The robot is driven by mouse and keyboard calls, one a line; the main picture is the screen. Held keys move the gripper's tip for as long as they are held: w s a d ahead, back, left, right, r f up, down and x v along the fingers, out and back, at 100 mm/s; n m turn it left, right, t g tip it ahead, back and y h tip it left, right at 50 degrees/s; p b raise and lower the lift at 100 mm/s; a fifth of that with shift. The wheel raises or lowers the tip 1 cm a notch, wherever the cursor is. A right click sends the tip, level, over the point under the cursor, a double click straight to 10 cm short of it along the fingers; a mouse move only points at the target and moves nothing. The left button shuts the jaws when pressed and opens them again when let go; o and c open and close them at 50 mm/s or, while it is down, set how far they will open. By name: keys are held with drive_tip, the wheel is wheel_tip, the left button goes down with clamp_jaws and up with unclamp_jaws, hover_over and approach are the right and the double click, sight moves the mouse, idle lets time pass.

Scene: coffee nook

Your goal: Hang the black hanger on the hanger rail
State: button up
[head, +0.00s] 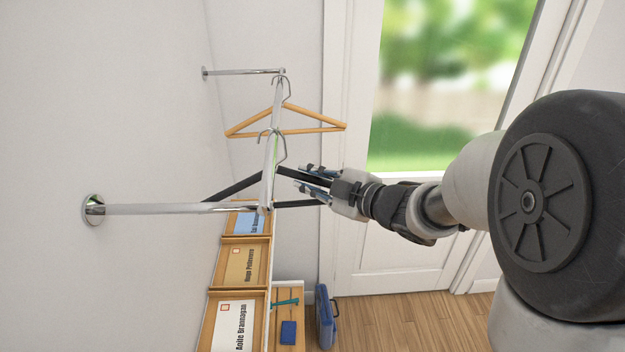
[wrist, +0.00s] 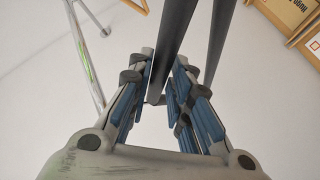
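The black hanger (head: 232,187) is at the near part of the metal hanger rail (head: 271,160). Its metal hook (head: 279,151) appears to loop over the rail, though contact is hard to see. Its body slopes down to both sides below the rail. My gripper (head: 306,179) is at its right corner and hides that corner in the head view. In the wrist view the dark bars of the black hanger (wrist: 173,40) run between and beyond the fingers of my gripper (wrist: 164,62). The fingers stand slightly apart, with a narrow gap around the bar end.
A wooden hanger (head: 318,129) hangs farther along the rail. Chrome brackets (head: 160,209) join the rail to the wall at left. Labelled wooden compartments (head: 240,262) are below. A blue case (head: 325,318) stands on the floor by the glazed door (head: 400,235).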

drive_tip(key=o, duration=0.4)
drive_tip(key=v, duration=1.2)
drive_tip(key=w+d+f+m+t+h+b, duration=0.2)
drive_tip(key=d+f+m+h+b, duration=0.1)
drive_tip(key=d+m+h+b, duration=0.3)
drive_tip(key=s+d+f+m+g+h+b, duration=0.2)
drive_tip(key=s+d+f+m+h+b, duration=0.3)
drive_tip(key=s+f+m+h+b, duration=0.15)
drive_tip(key=s+a+f+m+g+y+b, duration=0.1)
drive_tip(key=s+a+f+m+g+b, duration=0.1)
drive_tip(key=s+f, duration=0.6)
drive_tip(key=s+a+f+m+g+y+b, duration=0.2)
drive_tip(key=s+a+f+g+b, duration=0.3)
drive_tip(key=s, duration=0.6)
wheel_tip(320, 180, down, 3)
drive_tip(key=shift+a+f+m+b, duration=0.15)
drive_tip(key=shift+a+m+b, duration=0.2)
drive_tip(key=shift+a+m, duration=0.55)
